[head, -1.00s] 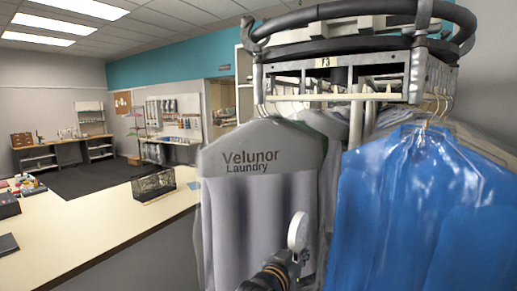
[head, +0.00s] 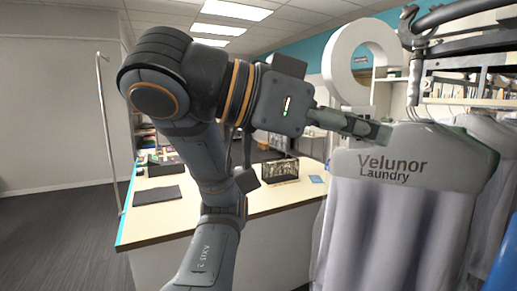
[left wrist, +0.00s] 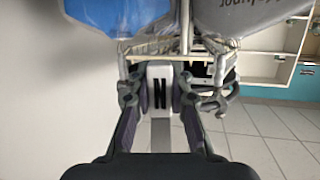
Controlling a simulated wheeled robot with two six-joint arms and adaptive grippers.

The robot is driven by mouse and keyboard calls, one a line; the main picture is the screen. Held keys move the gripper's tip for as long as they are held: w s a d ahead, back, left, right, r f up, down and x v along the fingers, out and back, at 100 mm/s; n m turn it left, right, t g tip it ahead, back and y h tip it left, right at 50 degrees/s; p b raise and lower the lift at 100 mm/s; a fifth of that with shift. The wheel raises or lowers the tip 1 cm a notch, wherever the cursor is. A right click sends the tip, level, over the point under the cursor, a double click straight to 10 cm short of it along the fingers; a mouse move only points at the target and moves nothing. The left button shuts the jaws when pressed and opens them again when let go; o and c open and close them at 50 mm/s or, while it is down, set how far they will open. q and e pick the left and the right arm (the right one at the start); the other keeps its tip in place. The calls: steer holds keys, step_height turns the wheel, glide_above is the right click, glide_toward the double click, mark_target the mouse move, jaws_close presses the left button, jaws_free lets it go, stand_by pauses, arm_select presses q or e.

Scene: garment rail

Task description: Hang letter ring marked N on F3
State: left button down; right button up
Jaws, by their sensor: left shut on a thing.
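The white letter ring (head: 333,68) stands upright in the head view, a large round loop with an open centre, left of the garment rail. Its face with a black N (left wrist: 160,94) shows in the left wrist view. My left gripper (head: 365,127) is shut on the ring's lower part, just above the shoulder of the grey Velunor Laundry garment cover. The rail (head: 470,102) is at the right edge of the head view, with the ring apart from it in the picture. I cannot read the F3 label now. My right gripper is out of view.
The grey garment (head: 395,172) hangs close below my left gripper. A blue covered garment (left wrist: 118,14) also hangs on the rail. A long counter (head: 170,212) holds a black wire basket (head: 281,170). Open floor (head: 60,235) lies at left.

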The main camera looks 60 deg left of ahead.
arm_select(q)
steer(key=s+a+f+n+y, duration=0.1)
steer(key=s+a+y, duration=0.1)
steer(key=s, duration=0.4)
steer(key=s+a+f+n+y, duration=0.2)
steer(key=s+a, duration=0.1)
steer(key=s, duration=0.2)
steer(key=w+d+p, duration=0.1)
steer(key=w+p, duration=0.2)
steer(key=w, duration=3.7)
steer(key=shift+w+d+p, duration=0.15)
steer(key=shift+d+p, duration=0.1)
steer(key=shift+p, duration=0.05)
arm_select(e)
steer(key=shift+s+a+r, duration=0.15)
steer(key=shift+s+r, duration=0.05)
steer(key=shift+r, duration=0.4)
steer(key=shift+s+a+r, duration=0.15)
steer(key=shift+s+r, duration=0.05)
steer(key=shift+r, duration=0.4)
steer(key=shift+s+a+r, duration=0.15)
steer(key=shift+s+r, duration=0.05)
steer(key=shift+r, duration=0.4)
